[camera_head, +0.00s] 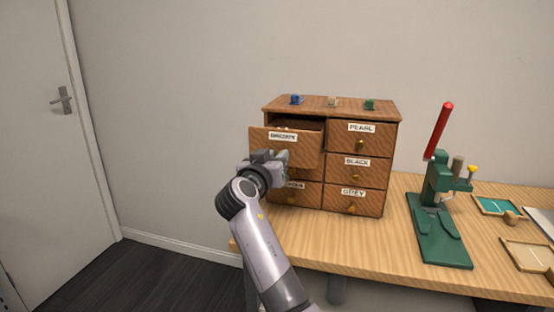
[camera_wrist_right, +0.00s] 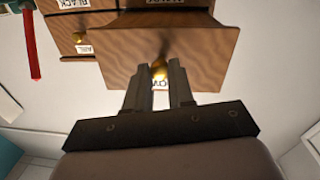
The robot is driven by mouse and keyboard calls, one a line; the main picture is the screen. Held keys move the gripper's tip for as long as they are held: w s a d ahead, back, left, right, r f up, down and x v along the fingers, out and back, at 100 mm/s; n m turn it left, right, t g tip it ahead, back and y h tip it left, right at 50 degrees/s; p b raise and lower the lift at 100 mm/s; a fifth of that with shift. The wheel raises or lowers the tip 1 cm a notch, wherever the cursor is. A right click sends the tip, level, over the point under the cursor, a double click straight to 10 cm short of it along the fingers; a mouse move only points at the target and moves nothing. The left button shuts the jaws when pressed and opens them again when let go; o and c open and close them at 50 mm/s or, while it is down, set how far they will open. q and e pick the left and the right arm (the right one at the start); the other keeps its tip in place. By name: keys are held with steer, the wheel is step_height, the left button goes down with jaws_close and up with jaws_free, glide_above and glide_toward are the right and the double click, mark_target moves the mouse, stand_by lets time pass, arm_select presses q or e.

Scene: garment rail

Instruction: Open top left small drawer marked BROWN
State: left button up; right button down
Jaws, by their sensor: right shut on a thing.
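The top left drawer marked BROWN (camera_head: 297,138) is pulled partway out of the small wooden cabinet. Its dark inside shows above the front, with something small and light in it. My right gripper (camera_head: 279,157) is at the lower part of this drawer's front. In the right wrist view the drawer front (camera_wrist_right: 205,55) fills the upper middle. There my right gripper (camera_wrist_right: 162,80) is shut on its brass knob (camera_wrist_right: 159,71). A white label shows partly between the fingers. My left gripper is not in view.
The cabinet (camera_head: 384,113) stands on a wooden table (camera_head: 385,248). Its PEARL (camera_head: 360,127), BLACK (camera_head: 356,161) and GREY (camera_head: 353,193) drawers are closed. Blue, cream and green pieces sit on top. A green press (camera_head: 437,215) with a red lever (camera_head: 439,130) and trays (camera_head: 530,255) are to the right.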

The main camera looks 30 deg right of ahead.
steer(key=c, duration=1)
jaws_free()
steer(key=v, duration=0.7)
steer(key=shift+b, duration=0.4)
steer(key=shift+s, duration=0.1)
